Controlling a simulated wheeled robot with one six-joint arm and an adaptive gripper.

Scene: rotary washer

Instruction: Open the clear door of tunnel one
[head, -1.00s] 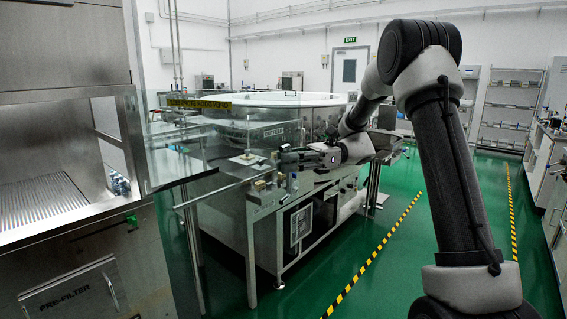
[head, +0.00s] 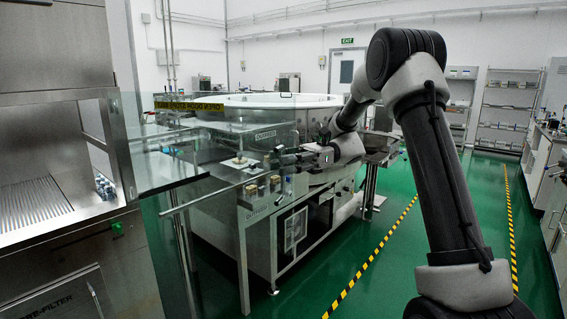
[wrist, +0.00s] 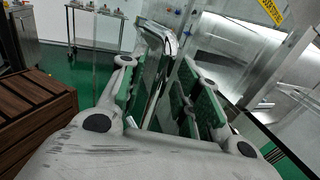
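The clear door (head: 215,128) is a see-through panel beside the steel tunnel housing at the left of the head view, with a yellow label (head: 188,105) along its top. The round washer shows through it. My gripper (head: 275,160) is at the panel's right part in the head view. In the wrist view, a shiny metal bar handle (wrist: 158,62) runs between the green-padded fingers of my gripper (wrist: 165,95). Gaps show beside the bar, and the fingers look open around it. Contact with the bar is unclear. Reflections in the glass blur the right side.
The steel tunnel housing (head: 50,130) with a ribbed floor stands close at left. The washer's steel table (head: 258,195) is behind my gripper. Brown slatted wood (wrist: 35,110) is at the left of the wrist view. Green floor (head: 340,265) is clear in the middle.

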